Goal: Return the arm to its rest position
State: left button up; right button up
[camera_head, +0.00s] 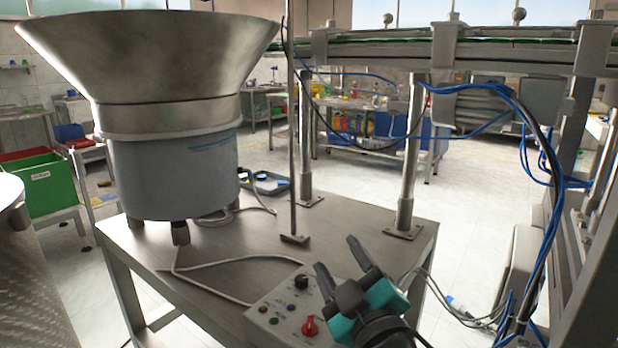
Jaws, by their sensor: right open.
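My right gripper (341,262) shows at the lower middle, black with teal parts. Its two fingers are spread apart with nothing between them. It is in front of the right part of a grey control box (272,309), which has a red knob (310,326), a black knob and small buttons. I cannot tell whether the gripper touches the box. My left gripper is not in view.
A large metal feeder bowl (150,60) on a grey drum stands on a steel table (250,238). Posts rise from the table under a conveyor (380,48). Blue cables (545,150) hang at the right. A green bin (45,185) stands at the left.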

jog(key=s+d+f+m+g+h, duration=0.3)
jog(key=s+d+f, duration=0.15)
jog(key=f, duration=0.35)
jog(key=s+d+f+m+g+h, duration=0.2)
jog(key=s+d+f+m+g, duration=0.2)
jog(key=d+f, duration=0.25)
jog(key=s+d+f+m+g, duration=0.2)
jog(key=s+f+g, duration=0.25)
jog(key=s, duration=0.45)
jog(key=s+d+f+m+g, duration=0.1)
jog(key=s+d+f+g, duration=0.3)
jog(key=s, duration=0.5)
jog(key=w+a+f+t+y, duration=0.2)
jog(key=w+a+f+t, duration=0.45)
jog(key=w+t, duration=0.2)
pick_arm(q)
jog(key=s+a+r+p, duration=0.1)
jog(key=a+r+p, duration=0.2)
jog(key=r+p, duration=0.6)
jog(key=p, duration=0.4)
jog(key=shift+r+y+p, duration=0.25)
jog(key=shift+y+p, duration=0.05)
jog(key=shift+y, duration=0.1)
pick_arm(e)
notch_tip(320, 180, up, 10)
jog(key=d+g+h, duration=0.1)
jog(key=d, duration=0.1)
jog(key=shift+s+d+n, duration=0.2)
jog(key=shift+s+n, duration=0.1)
jog(key=shift+s, duration=0.15)
